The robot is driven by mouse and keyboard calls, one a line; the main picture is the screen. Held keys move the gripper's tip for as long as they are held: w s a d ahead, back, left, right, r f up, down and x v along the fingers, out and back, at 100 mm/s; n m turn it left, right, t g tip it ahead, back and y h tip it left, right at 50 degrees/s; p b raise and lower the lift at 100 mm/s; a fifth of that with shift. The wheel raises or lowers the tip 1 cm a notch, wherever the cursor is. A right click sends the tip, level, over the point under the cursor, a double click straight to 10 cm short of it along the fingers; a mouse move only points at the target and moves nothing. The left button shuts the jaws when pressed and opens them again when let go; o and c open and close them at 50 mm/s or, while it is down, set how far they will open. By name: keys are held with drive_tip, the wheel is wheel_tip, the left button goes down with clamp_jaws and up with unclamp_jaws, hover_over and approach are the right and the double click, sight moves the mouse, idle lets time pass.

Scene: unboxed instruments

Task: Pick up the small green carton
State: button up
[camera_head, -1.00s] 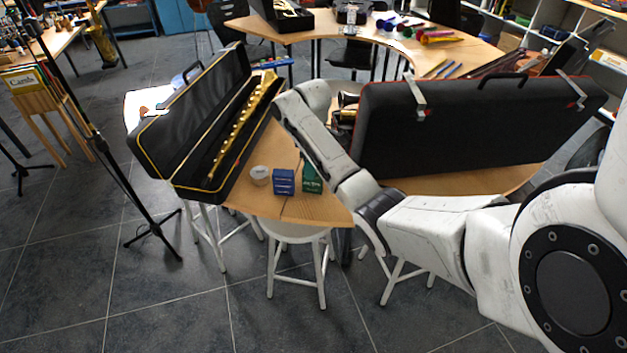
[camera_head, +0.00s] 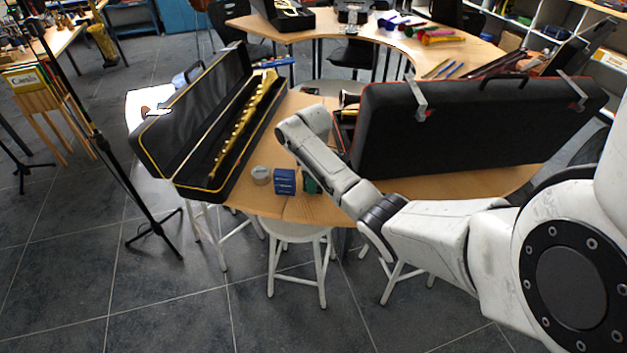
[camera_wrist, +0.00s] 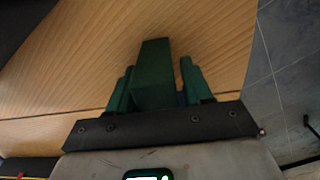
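The small green carton (camera_head: 309,184) stands on the wooden table, partly hidden by my arm in the head view. In the wrist view the green carton (camera_wrist: 153,68) stands between the two green fingers of my gripper (camera_wrist: 157,85). The fingers are apart. A narrow gap shows between the carton and the right finger; whether the left finger touches the carton I cannot tell. In the head view my gripper is hidden behind my arm.
A blue box (camera_head: 284,182) stands just left of the carton, with a grey roll (camera_head: 261,175) beyond it. An open black instrument case (camera_head: 190,125) lies at left. A large black case (camera_head: 465,125) stands at right. The table's edge is near the carton.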

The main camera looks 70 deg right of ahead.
drive_tip(key=c, duration=0.7)
drive_tip(key=shift+c, duration=0.3)
drive_tip(key=shift+r, duration=0.15)
